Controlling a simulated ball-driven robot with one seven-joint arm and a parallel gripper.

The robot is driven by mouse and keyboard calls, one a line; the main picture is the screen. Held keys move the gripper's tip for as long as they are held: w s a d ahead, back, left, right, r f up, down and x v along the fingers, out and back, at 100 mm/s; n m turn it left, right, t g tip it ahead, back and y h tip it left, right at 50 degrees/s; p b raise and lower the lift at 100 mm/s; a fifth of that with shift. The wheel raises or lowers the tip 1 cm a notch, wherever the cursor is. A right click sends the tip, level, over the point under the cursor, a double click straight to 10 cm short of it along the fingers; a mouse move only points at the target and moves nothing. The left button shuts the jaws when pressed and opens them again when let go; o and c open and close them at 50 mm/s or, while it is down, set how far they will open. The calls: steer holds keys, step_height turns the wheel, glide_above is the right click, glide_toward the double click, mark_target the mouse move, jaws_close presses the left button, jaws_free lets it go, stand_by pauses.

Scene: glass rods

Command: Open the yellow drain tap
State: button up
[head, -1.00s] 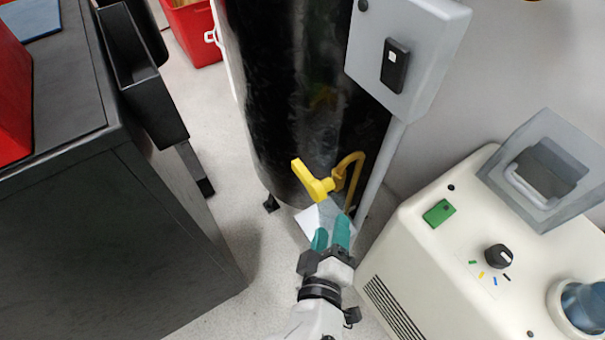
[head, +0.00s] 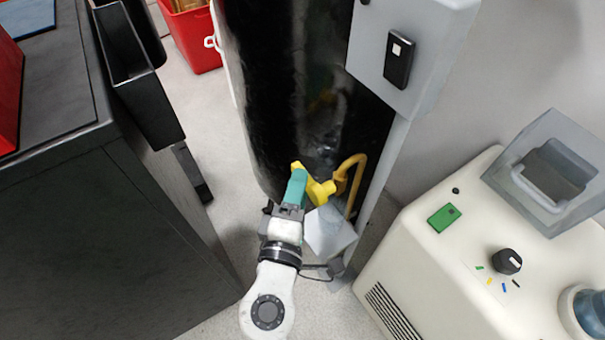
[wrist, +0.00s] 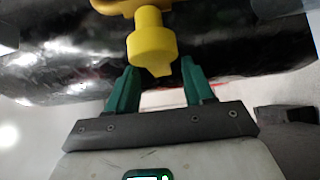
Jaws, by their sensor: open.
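The yellow drain tap (head: 318,190) sits low on the front of the black cylindrical tank (head: 300,100), with its handle pointing up and to the left in the head view. My gripper (head: 297,175) is at the handle's left end, and its teal fingers cover part of the tap there. In the wrist view the yellow tap (wrist: 151,42) hangs ahead of and between the two teal fingertips of my gripper (wrist: 158,78). The fingers are apart, with a gap visible on each side of the tap's lower end. I cannot tell whether either finger touches it.
A yellow bent pipe (head: 354,178) rises right of the tap. A grey switch box (head: 412,60) is on a post above. A cream machine (head: 440,250) stands at right, a dark cabinet (head: 110,250) at left. Clear floor (head: 225,200) lies between cabinet and tank.

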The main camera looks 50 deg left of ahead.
steer(key=shift+x, duration=1.85)
steer(key=shift+c, duration=0.3)
jaws_close()
